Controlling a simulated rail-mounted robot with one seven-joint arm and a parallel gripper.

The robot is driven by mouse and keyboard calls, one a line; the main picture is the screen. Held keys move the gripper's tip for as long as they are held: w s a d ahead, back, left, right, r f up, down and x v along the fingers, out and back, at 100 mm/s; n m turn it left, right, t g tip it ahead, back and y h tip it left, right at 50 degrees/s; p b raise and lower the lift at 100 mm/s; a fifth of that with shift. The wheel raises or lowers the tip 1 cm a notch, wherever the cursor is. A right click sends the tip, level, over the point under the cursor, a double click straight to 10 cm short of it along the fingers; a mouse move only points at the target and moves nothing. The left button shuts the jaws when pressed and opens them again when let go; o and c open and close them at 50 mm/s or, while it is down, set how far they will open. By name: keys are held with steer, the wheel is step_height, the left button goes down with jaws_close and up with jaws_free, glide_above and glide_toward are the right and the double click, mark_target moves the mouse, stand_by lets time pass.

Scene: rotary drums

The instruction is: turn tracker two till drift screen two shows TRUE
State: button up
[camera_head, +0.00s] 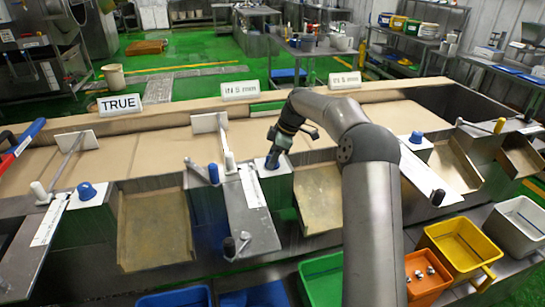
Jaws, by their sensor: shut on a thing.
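My gripper (278,142) is in the middle of the bench, pointing down with its jaws shut on the middle blue knob (272,163), which I take to be tracker two. The jaws hide part of the knob. The middle screen (241,90), which I take to be drift screen two, is a white sign reading IN 5 mm. The left screen (120,104) reads TRUE. The right screen (345,80) reads IN 5 mm, in small, faint text. A blue knob (87,190) stands at the left and another (416,137) at the right, both apart from my gripper.
Hinged arms with white plates (209,123) and knobbed levers stand along the beige belt (160,150). Metal chutes (153,228) slope toward the front. Below are bins: green (322,278), orange with shiny balls (428,290), yellow (455,240) and grey (519,222). My arm covers the centre right.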

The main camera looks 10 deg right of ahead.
steer(key=o, duration=1)
steer(key=shift+c, duration=0.2)
steer(key=v, duration=1.7)
steer(key=shift+r, duration=0.25)
steer(key=s+a+m+h, duration=0.3)
steer(key=s+a+m, duration=0.4)
steer(key=s, duration=0.6)
steer(key=s+f+m, duration=0.4)
steer(key=s+f, duration=0.3)
steer(key=s, duration=0.8)
steer(key=s+f+m+h, duration=0.1)
steer(key=s+f+m, duration=0.3)
steer(key=s, duration=1.1)
step_height(320, 180, down, 3)
steer(key=shift+f+m, duration=0.15)
steer(key=shift+m, duration=0.25)
steer(key=shift+s+d, duration=0.1)
